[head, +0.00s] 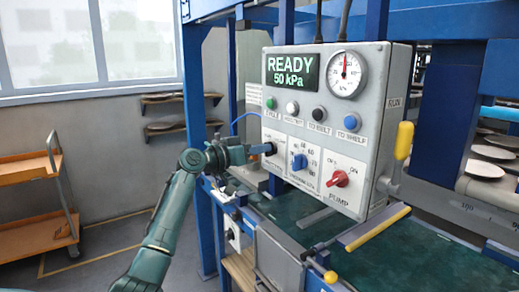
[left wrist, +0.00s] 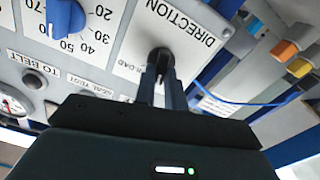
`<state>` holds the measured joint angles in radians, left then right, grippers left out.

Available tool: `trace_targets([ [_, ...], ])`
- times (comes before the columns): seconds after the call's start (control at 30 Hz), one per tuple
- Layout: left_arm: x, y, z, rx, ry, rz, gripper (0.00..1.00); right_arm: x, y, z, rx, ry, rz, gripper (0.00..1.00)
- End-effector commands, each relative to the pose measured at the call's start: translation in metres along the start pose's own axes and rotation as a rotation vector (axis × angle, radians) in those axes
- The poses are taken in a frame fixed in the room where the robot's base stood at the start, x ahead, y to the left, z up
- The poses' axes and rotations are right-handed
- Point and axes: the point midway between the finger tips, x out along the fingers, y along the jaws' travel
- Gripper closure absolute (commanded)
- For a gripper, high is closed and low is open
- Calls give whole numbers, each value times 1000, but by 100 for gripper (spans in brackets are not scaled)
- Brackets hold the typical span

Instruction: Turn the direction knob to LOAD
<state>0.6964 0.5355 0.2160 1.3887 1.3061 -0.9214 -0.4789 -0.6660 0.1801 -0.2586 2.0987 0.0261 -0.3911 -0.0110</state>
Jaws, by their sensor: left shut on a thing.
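The direction knob (left wrist: 160,58) is a small black knob on a white plate lettered DIRECTION in the left wrist view, with part of a LOAD label beside it. In the head view the knob (head: 269,149) sits at the left end of the grey control box (head: 380,120). My left gripper (head: 258,150) reaches it from the left. In the left wrist view the fingers of my left gripper (left wrist: 161,82) are shut on the knob, one on each side. They hide part of it, and I cannot tell exactly where it points. My right gripper is not in view.
Beside the direction knob are a blue dial knob (head: 299,162) and a red pump knob (head: 340,179). Above are several push buttons, a gauge (head: 346,74) and a display (head: 292,72) reading READY 50 kPa. A yellow lever (head: 404,140) sticks out at the box's right side.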

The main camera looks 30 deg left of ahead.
Motion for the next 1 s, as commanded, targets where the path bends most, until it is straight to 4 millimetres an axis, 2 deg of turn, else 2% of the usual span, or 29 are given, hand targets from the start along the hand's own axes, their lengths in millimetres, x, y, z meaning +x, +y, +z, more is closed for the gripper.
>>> trace_targets([
  [0.2,0,-1,0,-197,-2,0,100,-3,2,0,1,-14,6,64],
  [0.5,0,-2,0,-404,-2,0,100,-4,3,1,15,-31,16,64],
  [1.0,0,-3,2,-526,-1,0,100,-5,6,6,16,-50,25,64],
])
